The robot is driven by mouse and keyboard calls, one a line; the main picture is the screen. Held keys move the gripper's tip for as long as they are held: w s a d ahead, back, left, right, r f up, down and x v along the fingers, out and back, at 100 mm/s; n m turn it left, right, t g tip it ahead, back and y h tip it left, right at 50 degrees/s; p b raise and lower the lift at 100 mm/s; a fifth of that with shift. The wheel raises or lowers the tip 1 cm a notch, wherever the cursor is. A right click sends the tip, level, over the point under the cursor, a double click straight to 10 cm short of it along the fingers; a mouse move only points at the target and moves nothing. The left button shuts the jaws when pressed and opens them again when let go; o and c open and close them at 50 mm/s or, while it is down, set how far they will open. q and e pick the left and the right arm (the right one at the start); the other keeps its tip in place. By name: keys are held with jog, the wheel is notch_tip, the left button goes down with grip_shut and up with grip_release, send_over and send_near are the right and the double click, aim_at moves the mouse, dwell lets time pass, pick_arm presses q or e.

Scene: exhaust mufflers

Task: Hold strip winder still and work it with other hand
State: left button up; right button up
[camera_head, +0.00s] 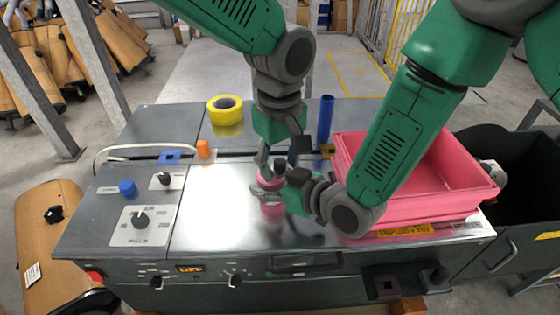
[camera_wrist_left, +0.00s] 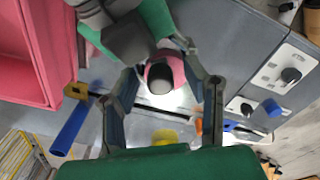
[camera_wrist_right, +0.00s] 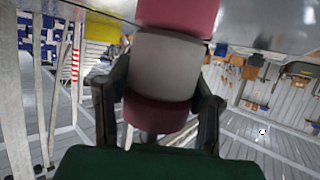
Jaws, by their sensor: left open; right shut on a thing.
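The strip winder is a small upright cylinder with pink and grey bands and a dark top knob. In the head view its pink lower part (camera_head: 272,210) shows on the shiny metal plate, partly covered by my grippers. My right gripper (camera_head: 276,184) reaches it from the right and is shut on its grey body (camera_wrist_right: 165,66), which sits between the fingers in the right wrist view. My left gripper (camera_head: 277,160) points down above it and is open. In the left wrist view the winder's pink top (camera_wrist_left: 153,72) and knob lie between the spread fingers, with gaps at both sides.
A pink bin (camera_head: 455,170) stands on the bench close to my right arm. A yellow tape roll (camera_head: 225,104), a blue tube (camera_head: 325,118) and an orange block (camera_head: 203,148) stand behind. Control knobs (camera_head: 140,220) are at left. The metal plate left of the winder is clear.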

aim_at(281, 158)
pick_arm(q)
notch_tip(281, 158, up, 12)
dwell(0.5)
notch_tip(281, 158, down, 12)
jog(key=m, duration=3)
jog(key=shift+g, duration=0.3)
